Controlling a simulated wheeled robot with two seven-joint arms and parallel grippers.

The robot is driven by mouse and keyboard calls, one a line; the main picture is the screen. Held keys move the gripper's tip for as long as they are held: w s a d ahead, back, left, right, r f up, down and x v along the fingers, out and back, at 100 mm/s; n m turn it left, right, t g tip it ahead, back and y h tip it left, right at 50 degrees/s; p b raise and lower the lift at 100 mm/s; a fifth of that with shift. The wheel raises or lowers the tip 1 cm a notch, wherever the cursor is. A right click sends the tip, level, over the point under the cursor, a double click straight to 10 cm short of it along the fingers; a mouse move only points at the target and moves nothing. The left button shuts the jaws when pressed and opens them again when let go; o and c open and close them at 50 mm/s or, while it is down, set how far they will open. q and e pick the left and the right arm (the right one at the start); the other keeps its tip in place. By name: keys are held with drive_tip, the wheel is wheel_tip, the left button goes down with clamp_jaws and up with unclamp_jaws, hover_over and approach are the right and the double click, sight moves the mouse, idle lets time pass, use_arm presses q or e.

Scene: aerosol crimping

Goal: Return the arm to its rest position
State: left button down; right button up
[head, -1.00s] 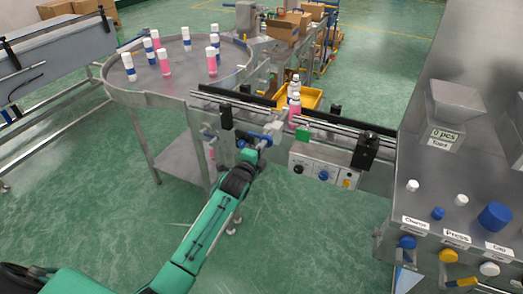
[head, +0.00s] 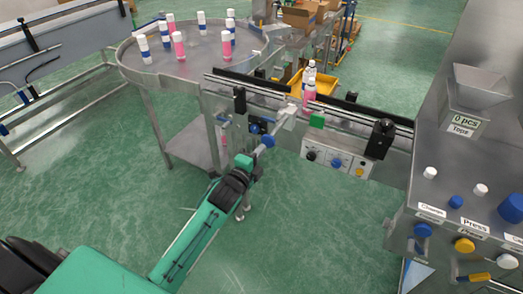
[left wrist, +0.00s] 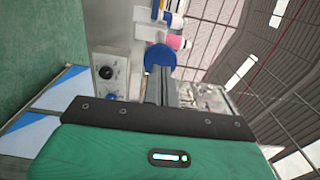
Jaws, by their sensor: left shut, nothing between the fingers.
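My left arm comes in from the lower left in the head view, green with a black wrist joint. My right gripper is not in view.
A round table (head: 180,72) with several pink and blue bottles stands behind left. A control box (head: 338,161) hangs below the conveyor. A machine panel (head: 455,212) with buttons and a hopper (head: 480,88) stands right. Green floor (head: 310,230) is open in front.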

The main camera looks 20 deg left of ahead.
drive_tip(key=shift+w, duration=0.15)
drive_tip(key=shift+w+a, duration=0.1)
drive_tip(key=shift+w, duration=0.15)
use_arm(q)
drive_tip(key=shift+f, duration=0.1)
drive_tip(key=s+f+n+g, duration=0.3)
drive_tip(key=s+f, duration=0.2)
drive_tip(key=f, duration=0.8)
drive_tip(key=s+f+n+g, duration=0.2)
drive_tip(key=s+f, duration=0.2)
drive_tip(key=f, duration=0.9)
drive_tip(key=s+f+n+g, duration=0.3)
drive_tip(key=s+f, duration=0.2)
drive_tip(key=f, duration=0.8)
drive_tip(key=s+f+n+g+y, duration=0.1)
drive_tip(key=s+f+n+g, duration=0.35)
drive_tip(key=s+f, duration=1.3)
drive_tip(key=s+f+n+g, duration=0.2)
drive_tip(key=s+f, duration=0.1)
drive_tip(key=s, duration=0.9)
drive_tip(key=s+f+n+g, duration=0.2)
drive_tip(key=s+f, duration=0.1)
drive_tip(key=s, duration=0.9)
